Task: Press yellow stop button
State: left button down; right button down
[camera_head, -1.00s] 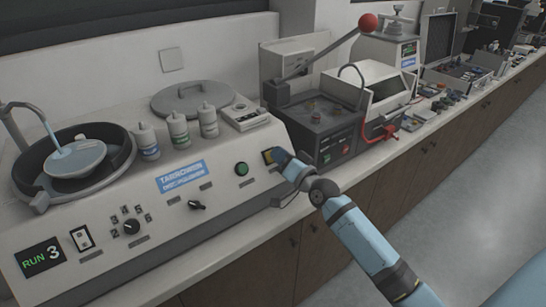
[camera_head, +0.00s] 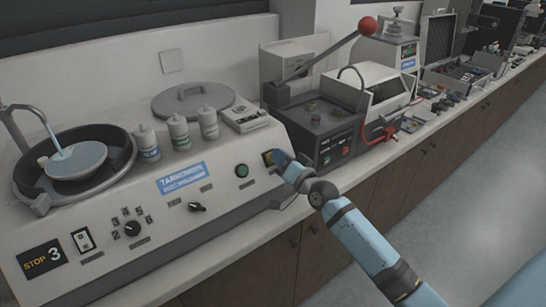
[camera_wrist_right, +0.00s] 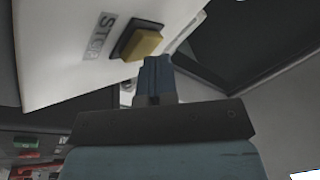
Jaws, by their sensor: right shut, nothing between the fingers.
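The yellow stop button (camera_wrist_right: 141,43) sits in a dark square frame beside a "STOP" label on the sloped panel of the grinder-polisher. In the head view, only a little of the yellow button (camera_head: 267,157) shows, right of the green button (camera_head: 242,171). My right gripper (camera_head: 281,158) is at the button, partly covering it. In the right wrist view, the shut, empty fingertips (camera_wrist_right: 156,63) are close beside the button; I cannot tell whether they touch. The panel display (camera_head: 42,259) reads "STOP 3". My left gripper is not in view.
A mounting press with a red-knobbed lever (camera_head: 367,26) stands right of the panel. A black selector knob (camera_head: 197,207) is left of the green button. Several bottles (camera_head: 179,132) stand behind the panel. The aisle floor at the right is clear.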

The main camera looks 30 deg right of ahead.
jog(key=s+r+p, duration=0.3)
jog(key=s+p, duration=0.1)
jog(key=shift+s+d+r, duration=0.2)
jog(key=shift+s+r, duration=0.1)
jog(key=shift+s, duration=0.1)
dwell(0.7)
jog(key=s+a+f+n+g+p, duration=0.4)
jog(key=s+a+f, duration=0.5)
jog(key=s, duration=0.3)
jog(key=s+a+f+n+g+p, duration=0.4)
jog(key=s+a+f, duration=0.4)
jog(key=s, duration=0.4)
jog(key=shift+s+a+f+n+g+p, duration=0.3)
jog(key=shift+f+n, duration=0.2)
jog(key=shift+n, duration=0.2)
